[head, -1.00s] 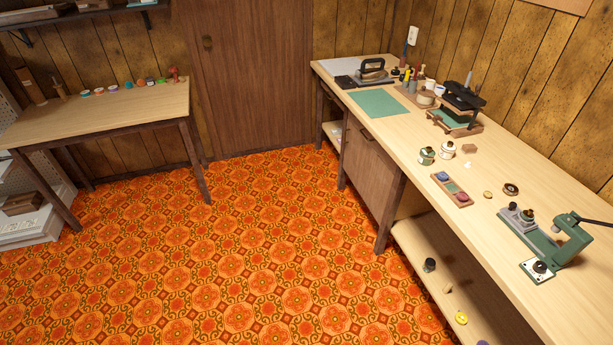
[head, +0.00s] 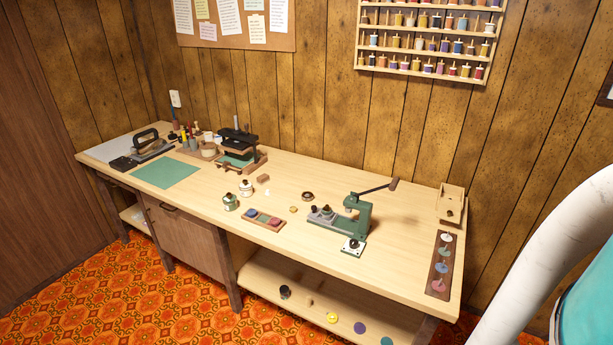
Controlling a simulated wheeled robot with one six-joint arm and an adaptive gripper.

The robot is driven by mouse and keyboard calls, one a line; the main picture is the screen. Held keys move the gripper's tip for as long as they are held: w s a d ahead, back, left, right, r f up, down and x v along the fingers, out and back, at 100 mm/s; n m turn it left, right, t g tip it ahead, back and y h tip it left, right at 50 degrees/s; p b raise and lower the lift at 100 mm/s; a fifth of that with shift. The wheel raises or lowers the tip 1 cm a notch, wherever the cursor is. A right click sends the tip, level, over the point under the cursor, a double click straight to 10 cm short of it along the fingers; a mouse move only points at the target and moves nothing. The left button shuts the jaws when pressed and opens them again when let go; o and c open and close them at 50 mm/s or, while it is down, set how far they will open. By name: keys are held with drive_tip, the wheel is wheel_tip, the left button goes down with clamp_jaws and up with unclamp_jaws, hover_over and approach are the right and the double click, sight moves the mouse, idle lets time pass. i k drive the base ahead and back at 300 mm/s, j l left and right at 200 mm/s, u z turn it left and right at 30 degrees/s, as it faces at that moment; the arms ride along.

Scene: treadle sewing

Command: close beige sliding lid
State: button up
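A small beige wooden box (head: 451,203) stands at the right end of the workbench, close to the wall. It looks like the one with the beige sliding lid, but it is too small to tell the lid from the body or how far the lid is open. A small dark spot shows on its front. My gripper is not in view.
The long workbench (head: 300,245) runs along the wall. A green press (head: 350,218) with a raised lever stands left of the box. A dark strip with several discs (head: 440,262) lies in front of the box. Orange patterned floor (head: 130,285) is clear at the left.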

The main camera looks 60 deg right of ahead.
sight(450, 207)
drive_tip(key=z, duration=2.15)
